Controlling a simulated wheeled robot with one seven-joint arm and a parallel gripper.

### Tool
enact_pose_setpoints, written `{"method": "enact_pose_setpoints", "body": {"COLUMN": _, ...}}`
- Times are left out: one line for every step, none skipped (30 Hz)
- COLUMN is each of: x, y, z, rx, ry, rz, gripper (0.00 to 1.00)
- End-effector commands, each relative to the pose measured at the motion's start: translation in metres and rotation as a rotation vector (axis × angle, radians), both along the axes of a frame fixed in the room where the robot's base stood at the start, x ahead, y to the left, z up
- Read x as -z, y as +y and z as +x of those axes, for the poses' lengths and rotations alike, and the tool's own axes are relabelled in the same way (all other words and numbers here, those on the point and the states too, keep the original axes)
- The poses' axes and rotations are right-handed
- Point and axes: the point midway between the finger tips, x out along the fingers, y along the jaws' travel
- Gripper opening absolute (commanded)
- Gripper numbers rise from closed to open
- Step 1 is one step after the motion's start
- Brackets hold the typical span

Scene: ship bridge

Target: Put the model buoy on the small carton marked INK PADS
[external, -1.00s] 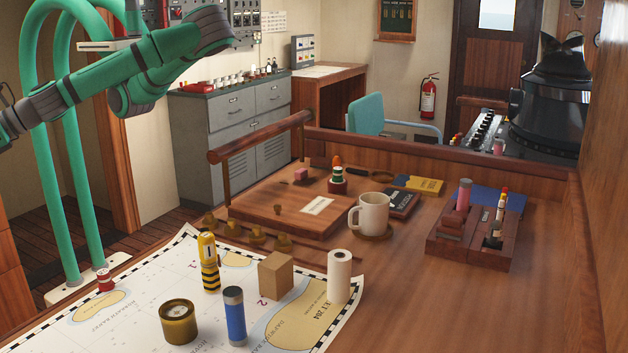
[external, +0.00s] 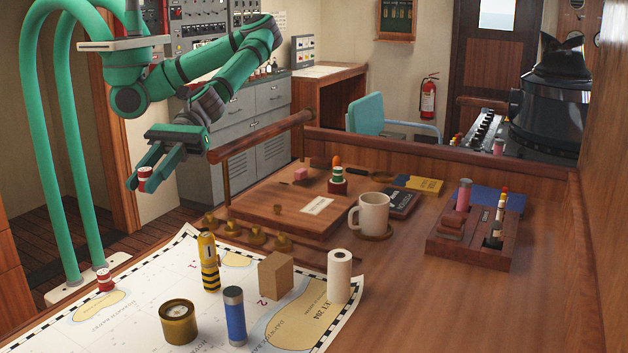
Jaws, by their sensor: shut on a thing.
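My gripper (external: 143,181) hangs in the air at the left, beyond the chart table's far left edge. It is shut on a small red-and-white banded thing, which looks like the model buoy (external: 146,174). A plain brown carton (external: 276,277) stands upright on the chart, well to the right of and below my gripper in the picture. Its top is bare. I cannot read any marking on the faces that show, so I cannot tell whether it says INK PADS.
Around the carton stand a yellow-black torch (external: 208,262), a brass pot (external: 179,322), a blue cylinder (external: 235,318) and a white roll (external: 339,276). A similar red-white piece (external: 105,281) sits on the chart's left. A mug (external: 372,214) and wooden rail (external: 262,138) stand farther back.

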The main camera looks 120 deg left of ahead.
Motion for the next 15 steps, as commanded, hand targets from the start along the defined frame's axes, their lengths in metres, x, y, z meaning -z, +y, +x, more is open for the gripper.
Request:
{"method": "enact_pose_setpoints", "body": {"x": 0.002, "y": 0.022, "z": 0.016, "rx": -0.042, "ry": 0.002, "rz": 0.000, "gripper": 0.04}}
{"method": "enact_pose_setpoints", "body": {"x": 0.004, "y": 0.033, "z": 0.023, "rx": -0.062, "ry": 0.002, "rz": 0.000, "gripper": 0.04}}
{"method": "enact_pose_setpoints", "body": {"x": 0.005, "y": 0.048, "z": 0.033, "rx": -0.090, "ry": 0.001, "rz": 0.000, "gripper": 0.04}}
{"method": "enact_pose_setpoints", "body": {"x": 0.006, "y": 0.059, "z": 0.039, "rx": -0.110, "ry": 0.002, "rz": -0.001, "gripper": 0.04}}
{"method": "enact_pose_setpoints", "body": {"x": 0.007, "y": 0.070, "z": 0.045, "rx": -0.130, "ry": 0.003, "rz": -0.001, "gripper": 0.04}}
{"method": "enact_pose_setpoints", "body": {"x": 0.009, "y": 0.083, "z": 0.052, "rx": -0.153, "ry": 0.001, "rz": 0.000, "gripper": 0.04}}
{"method": "enact_pose_setpoints", "body": {"x": 0.010, "y": 0.092, "z": 0.057, "rx": -0.169, "ry": 0.002, "rz": -0.001, "gripper": 0.04}}
{"method": "enact_pose_setpoints", "body": {"x": 0.010, "y": 0.102, "z": 0.061, "rx": -0.185, "ry": 0.002, "rz": -0.001, "gripper": 0.04}}
{"method": "enact_pose_setpoints", "body": {"x": 0.011, "y": 0.112, "z": 0.066, "rx": -0.202, "ry": 0.001, "rz": 0.000, "gripper": 0.04}}
{"method": "enact_pose_setpoints", "body": {"x": 0.012, "y": 0.119, "z": 0.069, "rx": -0.215, "ry": 0.001, "rz": 0.000, "gripper": 0.04}}
{"method": "enact_pose_setpoints", "body": {"x": 0.013, "y": 0.126, "z": 0.072, "rx": -0.226, "ry": 0.001, "rz": 0.000, "gripper": 0.04}}
{"method": "enact_pose_setpoints", "body": {"x": 0.013, "y": 0.133, "z": 0.075, "rx": -0.239, "ry": 0.000, "rz": 0.000, "gripper": 0.04}}
{"method": "enact_pose_setpoints", "body": {"x": 0.014, "y": 0.137, "z": 0.077, "rx": -0.245, "ry": 0.001, "rz": -0.001, "gripper": 0.04}}
{"method": "enact_pose_setpoints", "body": {"x": 0.014, "y": 0.141, "z": 0.078, "rx": -0.252, "ry": 0.001, "rz": -0.001, "gripper": 0.04}}
{"method": "enact_pose_setpoints", "body": {"x": 0.014, "y": 0.145, "z": 0.080, "rx": -0.259, "ry": 0.001, "rz": -0.001, "gripper": 0.04}}
